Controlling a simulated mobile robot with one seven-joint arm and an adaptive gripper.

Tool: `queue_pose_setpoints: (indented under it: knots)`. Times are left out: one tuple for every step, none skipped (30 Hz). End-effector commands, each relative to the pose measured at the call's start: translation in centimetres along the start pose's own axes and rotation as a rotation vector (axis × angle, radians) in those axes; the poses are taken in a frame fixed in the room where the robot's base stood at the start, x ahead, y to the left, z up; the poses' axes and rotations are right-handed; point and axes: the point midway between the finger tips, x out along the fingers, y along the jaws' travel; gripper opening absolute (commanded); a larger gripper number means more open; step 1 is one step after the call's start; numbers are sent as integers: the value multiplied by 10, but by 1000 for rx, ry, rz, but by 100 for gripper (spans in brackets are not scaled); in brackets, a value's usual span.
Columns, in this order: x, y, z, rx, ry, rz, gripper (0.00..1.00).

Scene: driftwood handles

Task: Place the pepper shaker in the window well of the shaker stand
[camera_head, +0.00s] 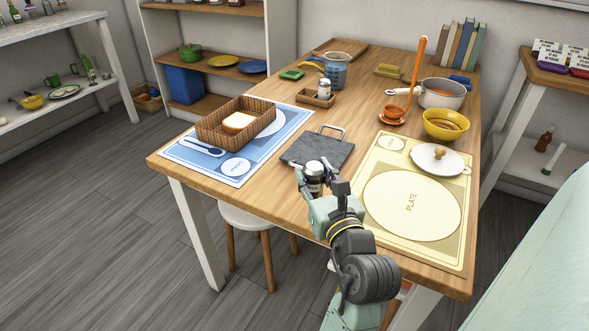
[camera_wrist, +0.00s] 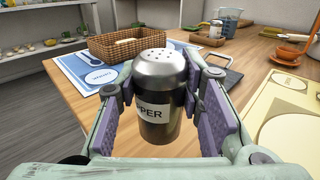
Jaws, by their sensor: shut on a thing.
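The pepper shaker (camera_wrist: 160,95) is dark with a silver perforated cap and a white label reading "PPER" in the wrist view. It stands upright between the fingers of my gripper (camera_wrist: 160,110), which is shut on it. In the head view the pepper shaker (camera_head: 314,178) is held near the front edge of the table, just before the dark slate board. The shaker stand (camera_head: 316,98) is a small wooden tray farther back on the table. A white-topped shaker (camera_head: 324,88) stands in its right part. The stand's left part looks empty; window details are too small to tell.
A slate board (camera_head: 318,150) with a metal handle lies between my gripper and the stand. A wicker basket (camera_head: 222,128) with bread is on the left, a measuring jug (camera_head: 336,70) behind the stand.

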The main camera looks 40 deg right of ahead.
Motion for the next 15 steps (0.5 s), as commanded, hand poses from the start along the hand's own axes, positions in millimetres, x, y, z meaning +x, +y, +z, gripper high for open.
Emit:
queue_pose_setpoints:
  knots:
    - [14, 5, 2, 0, 1, 5, 0]
    - [22, 6, 2, 0, 1, 4, 0]
    - [33, 8, 1, 0, 1, 5, 0]
    - [40, 10, 0, 0, 0, 5, 0]
    - [47, 11, -1, 0, 2, 3, 0]
    - [56, 13, -2, 1, 0, 3, 0]
    - [62, 15, -3, 0, 1, 3, 0]
    - [68, 16, -3, 0, 0, 2, 0]
    - [74, 17, -4, 0, 1, 2, 0]
    - [78, 18, -4, -1, -1, 1, 0]
    - [81, 18, -5, 0, -1, 0, 0]
    - [84, 19, -6, 0, 0, 0, 0]
    - [86, 19, -6, -1, 0, 0, 0]
    - [87, 20, -7, -1, 0, -1, 0]
    - [88, 20, -9, -1, 0, -1, 0]
